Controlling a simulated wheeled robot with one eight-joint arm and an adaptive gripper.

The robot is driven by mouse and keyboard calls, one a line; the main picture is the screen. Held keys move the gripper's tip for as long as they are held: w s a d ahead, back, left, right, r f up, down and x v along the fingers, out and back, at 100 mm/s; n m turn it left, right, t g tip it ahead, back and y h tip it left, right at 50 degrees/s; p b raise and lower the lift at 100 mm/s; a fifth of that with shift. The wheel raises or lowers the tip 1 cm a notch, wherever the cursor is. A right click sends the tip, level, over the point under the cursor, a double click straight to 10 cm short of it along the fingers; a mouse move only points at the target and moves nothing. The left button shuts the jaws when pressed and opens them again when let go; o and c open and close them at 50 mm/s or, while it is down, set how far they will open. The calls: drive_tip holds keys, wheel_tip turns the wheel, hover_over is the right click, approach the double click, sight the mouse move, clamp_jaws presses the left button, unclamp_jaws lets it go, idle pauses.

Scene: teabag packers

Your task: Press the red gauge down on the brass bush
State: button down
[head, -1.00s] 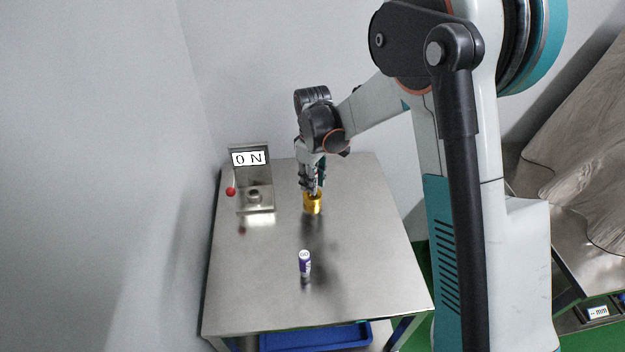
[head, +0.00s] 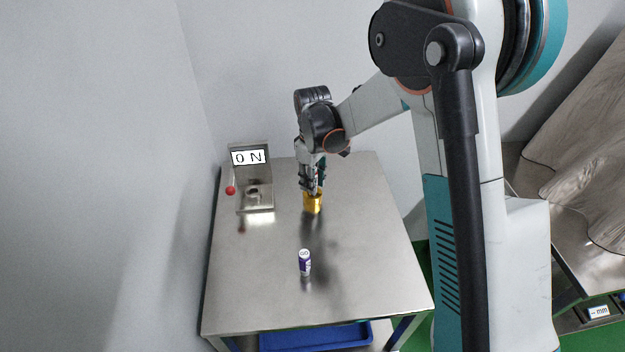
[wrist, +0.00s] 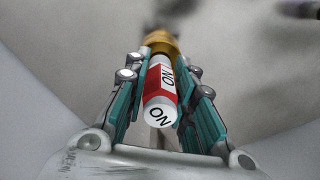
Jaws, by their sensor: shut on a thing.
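The red gauge (wrist: 157,85) is a cylinder with a white end and the letters N and O on its side and end. My gripper (head: 312,189) is shut on it, with a teal-and-metal finger on each side in the wrist view (wrist: 160,100). The brass bush (head: 313,204) stands on the steel table below my gripper, and its rim shows behind the gauge's far end in the wrist view (wrist: 161,40). The gauge's far end meets the bush mouth in the picture; whether it touches or sits inside is hidden.
A metal stand (head: 256,199) with a display (head: 249,157) reading 0 N and a red ball-ended lever (head: 230,190) is left of the bush. A purple-and-white cylinder (head: 305,263) stands upright nearer the front of the steel table (head: 365,280). A blue tray (head: 315,337) is below.

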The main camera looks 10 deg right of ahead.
drive_tip(key=shift+f, duration=0.35)
drive_tip(key=shift+r, duration=0.15)
idle(1.2)
drive_tip(key=shift+r+p, duration=1.6)
drive_tip(key=shift+r, duration=1.3)
